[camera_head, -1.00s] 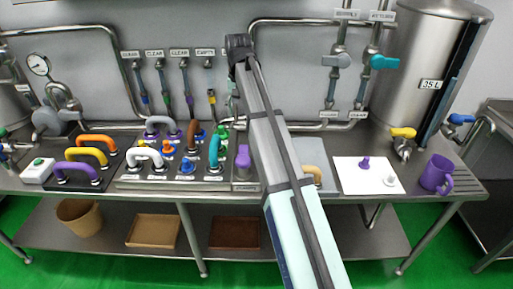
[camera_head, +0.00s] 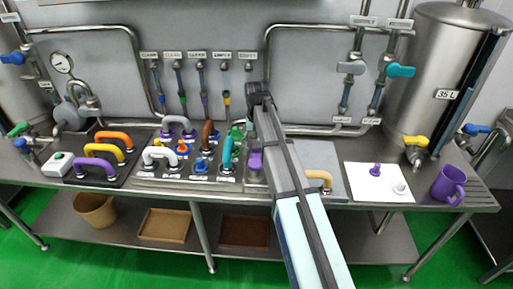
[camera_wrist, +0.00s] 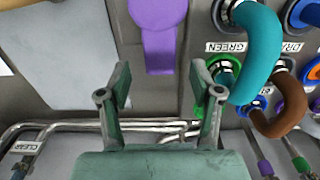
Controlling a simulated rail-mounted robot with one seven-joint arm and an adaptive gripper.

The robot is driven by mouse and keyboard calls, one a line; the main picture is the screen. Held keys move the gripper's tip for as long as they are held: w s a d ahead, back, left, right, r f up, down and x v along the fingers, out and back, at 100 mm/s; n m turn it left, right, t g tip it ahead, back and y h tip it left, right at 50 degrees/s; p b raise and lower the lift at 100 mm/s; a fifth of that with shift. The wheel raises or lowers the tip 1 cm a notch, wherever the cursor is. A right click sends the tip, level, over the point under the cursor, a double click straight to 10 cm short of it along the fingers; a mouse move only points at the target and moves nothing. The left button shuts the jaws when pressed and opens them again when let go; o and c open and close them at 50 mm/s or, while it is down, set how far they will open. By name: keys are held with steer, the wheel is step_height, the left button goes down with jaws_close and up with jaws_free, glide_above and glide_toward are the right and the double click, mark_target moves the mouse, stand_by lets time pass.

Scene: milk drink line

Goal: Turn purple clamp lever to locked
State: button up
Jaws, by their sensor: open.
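The purple clamp lever (camera_head: 255,160) stands on a metal plate near the middle of the bench, partly hidden by my arm in the head view. In the wrist view the purple lever (camera_wrist: 157,30) is a flat bar with a wide round end, at the top centre. My gripper (camera_wrist: 160,85) is open and empty, with its two fingers apart below the lever in the picture. The lever's lower end lies beyond and between the fingertips, and I see no contact. In the head view the fingers are hidden by my arm.
Beside the lever are a teal handle (camera_wrist: 262,50), a brown handle (camera_wrist: 285,110) and several coloured plugs. A tan handle (camera_head: 318,177) stands to the right. A white mat (camera_head: 365,193) with two pegs and a purple mug (camera_head: 449,184) are further right. Pipes run behind along the wall.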

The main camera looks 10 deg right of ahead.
mark_target(257, 151)
steer(key=shift+f+p, duration=0.3)
steer(key=shift+f, duration=1.45)
jaws_close()
